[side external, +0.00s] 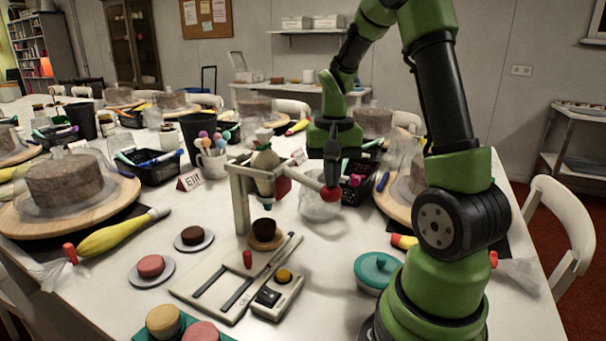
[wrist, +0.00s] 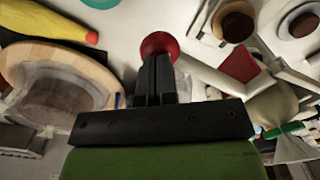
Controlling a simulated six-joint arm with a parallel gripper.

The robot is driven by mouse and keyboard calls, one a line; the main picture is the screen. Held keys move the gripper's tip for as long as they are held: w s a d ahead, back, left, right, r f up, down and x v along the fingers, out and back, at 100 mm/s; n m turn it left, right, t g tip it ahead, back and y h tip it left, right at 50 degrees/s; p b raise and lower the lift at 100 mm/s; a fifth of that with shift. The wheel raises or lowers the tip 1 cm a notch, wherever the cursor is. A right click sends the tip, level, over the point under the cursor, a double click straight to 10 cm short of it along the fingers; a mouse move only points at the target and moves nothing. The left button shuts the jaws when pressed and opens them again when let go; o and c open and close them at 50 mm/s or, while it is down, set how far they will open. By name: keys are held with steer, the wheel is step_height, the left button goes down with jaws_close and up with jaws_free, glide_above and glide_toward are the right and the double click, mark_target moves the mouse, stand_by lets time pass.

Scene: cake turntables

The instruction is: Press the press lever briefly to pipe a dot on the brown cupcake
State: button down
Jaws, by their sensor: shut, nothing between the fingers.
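The press lever shows a red ball knob (side external: 331,193) at the end of a pale arm on the piping stand (side external: 240,200). My gripper (side external: 332,178) is shut and empty, pointing down right at the top of the knob. In the wrist view the fingertips (wrist: 155,62) meet the red knob (wrist: 158,43); whether they touch or just line up is hard to tell. A beige piping bag (side external: 263,172) hangs in the stand. The brown cupcake (side external: 264,227) sits below it in a wooden holder; it also shows in the wrist view (wrist: 236,24). No dot is discernible on it.
A slide base with a red peg (side external: 247,259) and a control box with a yellow button (side external: 284,275) lie in front. Another dark cake (side external: 192,235) and a pink cake (side external: 151,266) sit on plates. A teal pot (side external: 376,269) and black basket (side external: 355,190) stand nearby.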

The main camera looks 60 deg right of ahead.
mark_target(331, 191)
steer(key=shift+f, duration=1.9)
step_height(331, 191, up, 9)
steer(key=shift+r, duration=0.1)
stand_by(0.5)
